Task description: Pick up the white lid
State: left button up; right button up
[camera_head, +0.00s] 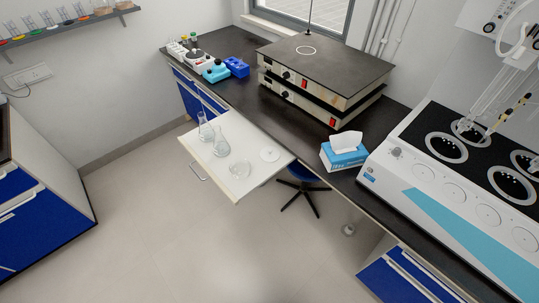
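A flat, round white piece (269,154), which looks like the lid, lies on the white pull-out board (247,187) that juts from the dark bench. It is near the board's right corner, small and pale against the white surface. Clear glass flasks (221,147) stand to its left, and a low clear glass dish (239,170) is to its lower left, apart from it. Neither of my grippers shows in this view.
A blue tissue box (344,152) and a large multi-position distiller (460,190) are to the right. A stool (300,187) is under the bench. The floor in front is clear.

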aim_at(267, 154)
jog(key=i+j+z, duration=0.35)
jog(key=j, duration=0.35)
jog(key=i+j+z, duration=0.15)
jog(key=j, duration=0.2)
jog(key=i+j+z, duration=0.15)
jog(key=j, duration=0.25)
jog(key=i+j+z, duration=0.15)
jog(key=j, duration=0.25)
